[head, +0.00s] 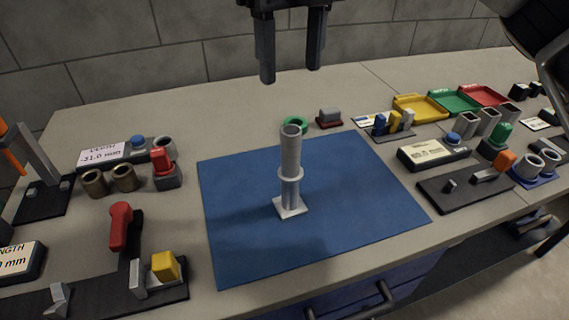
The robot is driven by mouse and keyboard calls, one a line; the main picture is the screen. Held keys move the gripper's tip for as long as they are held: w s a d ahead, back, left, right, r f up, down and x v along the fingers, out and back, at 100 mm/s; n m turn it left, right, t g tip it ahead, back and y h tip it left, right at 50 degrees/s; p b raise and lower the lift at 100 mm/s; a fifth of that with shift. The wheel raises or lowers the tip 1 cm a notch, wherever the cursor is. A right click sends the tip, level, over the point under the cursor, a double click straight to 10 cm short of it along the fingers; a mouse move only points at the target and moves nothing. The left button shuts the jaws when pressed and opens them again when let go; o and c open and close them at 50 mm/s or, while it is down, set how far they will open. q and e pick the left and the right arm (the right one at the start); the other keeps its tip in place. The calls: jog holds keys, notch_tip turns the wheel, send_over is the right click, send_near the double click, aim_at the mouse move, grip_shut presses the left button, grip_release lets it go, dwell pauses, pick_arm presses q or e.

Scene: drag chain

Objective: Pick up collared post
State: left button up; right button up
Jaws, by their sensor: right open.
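The collared post (291,153) is a grey upright tube with a ring-shaped collar partway down and a square pale foot. It stands on the blue mat (235,245), near its middle. My right gripper (291,72) is above and slightly behind the post in the picture, pointing down. Its two dark fingers are apart with nothing between them. It does not touch the post. My left gripper is not in view.
A green ring (295,124) and a small grey-and-red block (329,117) sit behind the post. Yellow (420,107), green and red trays stand at the back right. Fixtures, including a red-handled one (120,226), fill the left side. The mat around the post is clear.

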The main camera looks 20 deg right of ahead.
aim_at(291, 153)
notch_tip(291, 153, down, 10)
jog(key=shift+s+d+r, duration=0.1)
jog(key=shift+d, duration=0.05)
jog(key=shift+f+p, duration=0.85)
jog(key=shift+f, duration=2)
grip_shut()
